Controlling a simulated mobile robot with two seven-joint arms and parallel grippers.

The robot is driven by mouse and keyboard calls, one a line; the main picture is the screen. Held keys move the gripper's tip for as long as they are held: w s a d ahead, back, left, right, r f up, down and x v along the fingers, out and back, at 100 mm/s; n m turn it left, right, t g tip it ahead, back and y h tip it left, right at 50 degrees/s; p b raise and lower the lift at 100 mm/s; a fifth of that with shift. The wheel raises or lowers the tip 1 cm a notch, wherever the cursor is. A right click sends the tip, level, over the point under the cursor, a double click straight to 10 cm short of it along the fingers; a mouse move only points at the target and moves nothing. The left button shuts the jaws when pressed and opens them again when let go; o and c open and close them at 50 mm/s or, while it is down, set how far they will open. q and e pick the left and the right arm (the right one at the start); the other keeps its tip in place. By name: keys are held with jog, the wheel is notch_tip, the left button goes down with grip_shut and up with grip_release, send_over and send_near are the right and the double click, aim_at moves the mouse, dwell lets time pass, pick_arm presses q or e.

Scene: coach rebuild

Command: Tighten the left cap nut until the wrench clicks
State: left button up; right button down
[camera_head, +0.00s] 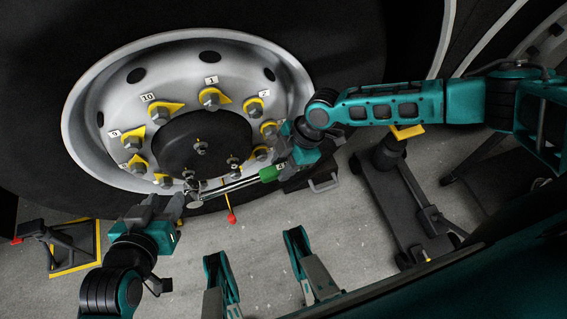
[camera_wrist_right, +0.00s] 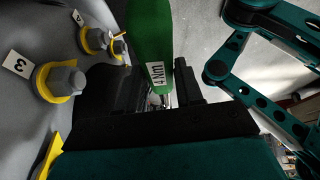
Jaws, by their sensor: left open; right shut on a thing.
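A torque wrench with a green handle (camera_head: 270,173) has its thin shaft running left to a head (camera_head: 194,193) by the lower edge of the black hub (camera_head: 178,140). My right gripper (camera_head: 284,164) is shut on the handle, which reads "4 Nm" in the right wrist view (camera_wrist_right: 150,35). The hub carries small fittings at its top (camera_head: 201,147), right (camera_head: 234,165) and lower left (camera_head: 189,175). The wrench head is close to the lower-left one; I cannot tell whether it is seated. My left gripper (camera_head: 166,206) is open and empty, just left of the wrench head.
Large numbered wheel nuts with yellow pointers (camera_head: 210,98) ring the hub inside the silver rim (camera_head: 90,85). A red-tipped rod (camera_head: 231,217) is below the wrench. A wheeled stand (camera_head: 405,200) is at right, a yellow-edged stand (camera_head: 68,245) at lower left.

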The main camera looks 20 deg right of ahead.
jog(key=shift+w+r+b, duration=0.1)
jog(key=shift+w+b, duration=0.8)
jog(key=shift+w, duration=0.45)
dwell(0.3)
jog(key=shift+d+f+y+b, duration=0.1)
jog(key=shift+f+y+b, duration=0.55)
jog(key=shift+f, duration=0.4)
jog(key=shift+s+d+f+y, duration=0.1)
jog(key=shift+f+y, duration=0.35)
jog(key=shift+f, duration=0.6)
jog(key=shift+f+y, duration=0.5)
jog(key=shift+f, duration=0.6)
